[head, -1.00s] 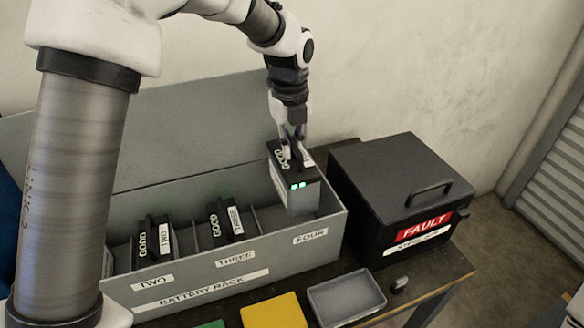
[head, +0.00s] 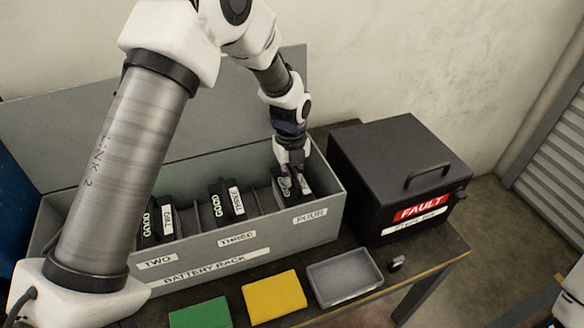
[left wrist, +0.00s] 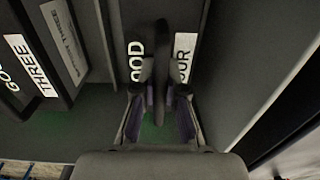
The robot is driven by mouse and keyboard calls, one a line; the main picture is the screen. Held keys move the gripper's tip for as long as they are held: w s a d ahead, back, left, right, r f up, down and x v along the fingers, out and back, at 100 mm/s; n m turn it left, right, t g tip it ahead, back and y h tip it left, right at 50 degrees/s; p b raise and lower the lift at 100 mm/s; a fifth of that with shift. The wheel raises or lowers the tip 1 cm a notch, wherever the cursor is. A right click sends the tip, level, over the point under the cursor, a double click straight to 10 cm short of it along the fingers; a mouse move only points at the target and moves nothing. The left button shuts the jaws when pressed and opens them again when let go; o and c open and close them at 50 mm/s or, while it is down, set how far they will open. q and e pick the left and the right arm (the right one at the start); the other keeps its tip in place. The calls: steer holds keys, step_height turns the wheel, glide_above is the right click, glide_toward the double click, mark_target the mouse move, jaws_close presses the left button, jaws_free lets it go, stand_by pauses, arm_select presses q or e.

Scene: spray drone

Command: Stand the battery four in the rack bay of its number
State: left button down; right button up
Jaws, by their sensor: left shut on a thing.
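Battery four is dark with white GOOD and FOUR labels on top. In the head view battery four (head: 283,188) is down inside the bay marked FOUR, at the right end of the grey battery rack (head: 262,241). Its top is near the level of the rim; whether its base touches the floor is hidden. My left gripper (head: 293,172) is above it, shut on its handle. In the left wrist view the gripper (left wrist: 160,100) closes around the handle of battery four (left wrist: 136,30). My right gripper is out of view.
Batteries two (head: 157,218) and three (head: 226,200) stand in their bays. A black FAULT box (head: 385,165) stands right of the rack. In front lie a grey tray (head: 345,295), a yellow block (head: 273,297) and a green block (head: 200,313). The rack's lid (head: 150,130) stands open behind.

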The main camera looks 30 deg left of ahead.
arm_select(q)
steer(key=shift+r, duration=0.1)
steer(key=c, duration=1.2)
jaws_free()
steer(key=shift+s, duration=0.15)
steer(key=shift+c, duration=0.2)
step_height(320, 180, up, 12)
steer(key=b, duration=0.1)
